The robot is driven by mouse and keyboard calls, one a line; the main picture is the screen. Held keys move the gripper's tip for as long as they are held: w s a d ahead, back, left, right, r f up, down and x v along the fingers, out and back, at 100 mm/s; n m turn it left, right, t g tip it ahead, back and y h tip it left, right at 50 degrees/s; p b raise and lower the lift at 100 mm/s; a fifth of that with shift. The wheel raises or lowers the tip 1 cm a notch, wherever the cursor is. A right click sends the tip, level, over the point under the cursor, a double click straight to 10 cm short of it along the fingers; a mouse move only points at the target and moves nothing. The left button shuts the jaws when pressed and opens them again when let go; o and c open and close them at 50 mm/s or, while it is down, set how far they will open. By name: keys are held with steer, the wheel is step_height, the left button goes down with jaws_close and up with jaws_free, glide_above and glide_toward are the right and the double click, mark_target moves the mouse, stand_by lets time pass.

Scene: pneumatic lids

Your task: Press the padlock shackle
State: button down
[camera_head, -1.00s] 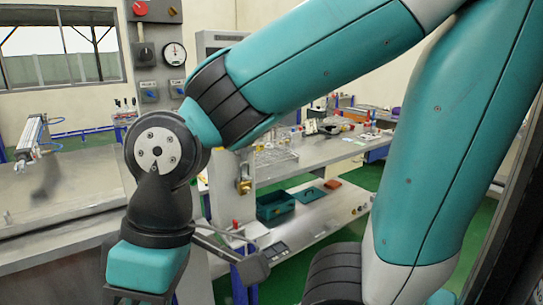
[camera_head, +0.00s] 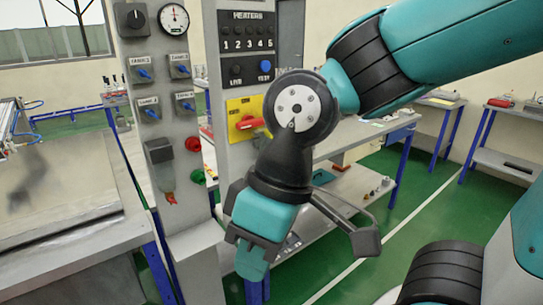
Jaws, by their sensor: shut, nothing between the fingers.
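I cannot make out the padlock or its shackle in this view; my wrist covers part of the grey post and the bench behind it. My wrist stands in the middle of the picture, in front of the post. My gripper (camera_head: 366,241) sticks out to the right of the wrist, with thin grey bars running to a dark end block. It looks shut and empty, in front of the bench and the green floor, and I see it touching nothing.
A grey post carries a heaters panel (camera_head: 247,43) and a yellow plate with a red rotary switch (camera_head: 248,122). Left of it stands a grey panel with a gauge (camera_head: 174,18) and several blue knobs. A grey bench (camera_head: 60,225) fills the left.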

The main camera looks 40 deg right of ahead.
steer(key=w+d+f+m+t+b, duration=0.1)
steer(key=w+d+m+t+b, duration=0.2)
steer(key=w+m, duration=0.4)
steer(key=w+d+f+m+t, duration=0.1)
steer(key=w+d+m+t, duration=0.2)
steer(key=w+d+m, duration=0.35)
steer(key=w+d+m+t+h+b, duration=0.1)
steer(key=w+d+m+t+h, duration=0.1)
steer(key=w+d+m, duration=0.3)
steer(key=w+d+m+t+h+b, duration=0.1)
steer(key=w+d+m+t+h, duration=0.1)
steer(key=w+d+m, duration=0.4)
steer(key=d+m+t, duration=0.1)
steer(key=d, duration=0.4)
steer(key=shift+d+h, duration=0.3)
steer(key=shift+d, duration=0.1)
steer(key=p+x, duration=0.3)
steer(key=x, duration=1.1)
steer(key=shift+p, duration=0.4)
